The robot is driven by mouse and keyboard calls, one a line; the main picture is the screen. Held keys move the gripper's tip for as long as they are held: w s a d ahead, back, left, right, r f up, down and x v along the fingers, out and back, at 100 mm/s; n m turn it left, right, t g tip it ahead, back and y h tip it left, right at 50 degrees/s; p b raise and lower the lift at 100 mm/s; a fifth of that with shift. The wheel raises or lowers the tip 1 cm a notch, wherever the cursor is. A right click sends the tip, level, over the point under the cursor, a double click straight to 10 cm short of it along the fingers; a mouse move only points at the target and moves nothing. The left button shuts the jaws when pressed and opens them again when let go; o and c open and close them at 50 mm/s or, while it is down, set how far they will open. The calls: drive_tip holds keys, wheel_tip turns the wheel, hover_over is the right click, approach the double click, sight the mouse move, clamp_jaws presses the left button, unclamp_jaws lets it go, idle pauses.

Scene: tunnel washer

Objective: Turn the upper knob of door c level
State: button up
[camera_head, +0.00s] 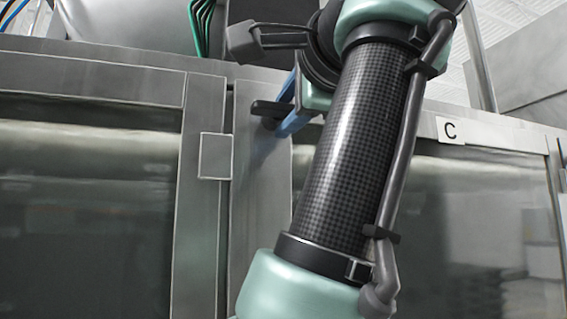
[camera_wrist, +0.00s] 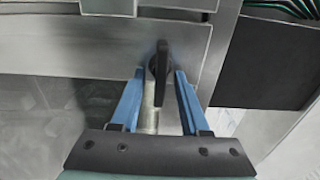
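The upper knob of door C, a dark lever handle (camera_head: 268,108), sits on the steel upright left of the door. In the head view its visible part points left and lies roughly level; my arm and gripper cover its right end. In the wrist view the dark knob (camera_wrist: 161,62) stands between the tips of my blue fingers. My gripper (camera_wrist: 160,74) is open around the knob, with a small gap visible on each side. Contact cannot be made out. In the head view my gripper (camera_head: 291,108) is partly hidden by my arm. Door C (camera_head: 480,220) is a dark glassy panel.
A white label "C" (camera_head: 452,130) marks the top rail. A second dark door (camera_head: 85,220) lies at the left, with a small square steel plate (camera_head: 215,156) at its edge. Green hoses (camera_head: 201,25) run above the housing. My arm crosses the middle of the head view.

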drive_tip(key=shift+s+d+f+b, duration=0.1)
drive_tip(key=shift+s+d+b, duration=0.05)
drive_tip(key=shift+s+b, duration=0.3)
drive_tip(key=b+v, duration=0.3)
drive_tip(key=v, duration=0.9)
